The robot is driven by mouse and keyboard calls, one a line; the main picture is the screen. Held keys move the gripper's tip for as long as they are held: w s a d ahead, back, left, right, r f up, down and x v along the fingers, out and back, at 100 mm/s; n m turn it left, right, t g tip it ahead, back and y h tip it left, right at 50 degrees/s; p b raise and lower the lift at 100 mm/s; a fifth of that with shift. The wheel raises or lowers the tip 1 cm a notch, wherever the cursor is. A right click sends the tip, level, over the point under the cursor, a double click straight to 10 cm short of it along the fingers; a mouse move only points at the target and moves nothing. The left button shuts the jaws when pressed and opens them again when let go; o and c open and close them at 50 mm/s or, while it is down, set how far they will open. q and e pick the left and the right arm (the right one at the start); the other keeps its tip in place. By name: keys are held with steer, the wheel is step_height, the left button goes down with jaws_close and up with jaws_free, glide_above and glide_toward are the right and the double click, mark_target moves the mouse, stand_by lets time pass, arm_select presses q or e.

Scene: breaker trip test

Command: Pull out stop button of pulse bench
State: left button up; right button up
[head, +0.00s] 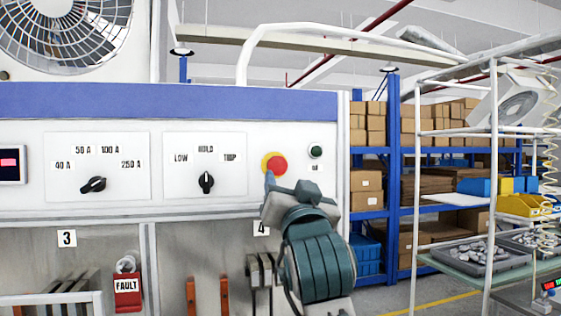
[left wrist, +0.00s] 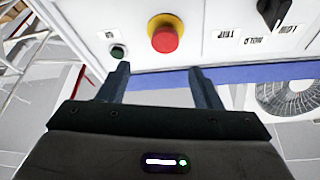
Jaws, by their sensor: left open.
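The red stop button (head: 275,165) with its yellow collar sits on the white panel of the pulse bench (head: 100,208), right of the LOW/HOLD/TRIP selector. It also shows in the left wrist view (left wrist: 164,38), beyond and between the two fingers. My left gripper (left wrist: 160,72) is open and empty, its fingers apart and short of the button. In the head view my left gripper (head: 270,180) is just below the button, close to the panel; whether it touches cannot be told. My right gripper is not in view.
A small green button (head: 316,151) is right of the stop button. The selector knob (head: 206,182) and the current knob (head: 93,185) are to the left. A red FAULT tag (head: 127,285) hangs below. Blue shelving (head: 392,150) with boxes stands behind at right.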

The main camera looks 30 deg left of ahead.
mark_target(279, 163)
arm_select(q)
steer(key=p+x, duration=0.1)
steer(key=x, duration=0.1)
steer(key=p+x, duration=0.1)
steer(key=x, duration=0.1)
steer(key=a+p+x, duration=0.1)
steer(key=x, duration=0.2)
steer(key=shift+s+f, duration=0.1)
steer(key=shift+s, duration=0.3)
steer(key=shift+w+a+p, duration=0.1)
steer(key=shift+w+p, duration=0.3)
steer(key=shift+w, duration=0.1)
steer(key=shift+w+a, duration=0.1)
steer(key=shift+a, duration=0.2)
jaws_close()
steer(key=shift+s+d+f+b, duration=0.1)
steer(key=shift+s+d+b, duration=0.2)
steer(key=shift+d+b, duration=0.15)
steer(key=shift+s+d+r, duration=0.25)
steer(key=shift+s+d, duration=0.1)
steer(key=shift+c, duration=1)
jaws_free()
steer(key=shift+w, duration=0.1)
steer(key=shift+o, duration=1)
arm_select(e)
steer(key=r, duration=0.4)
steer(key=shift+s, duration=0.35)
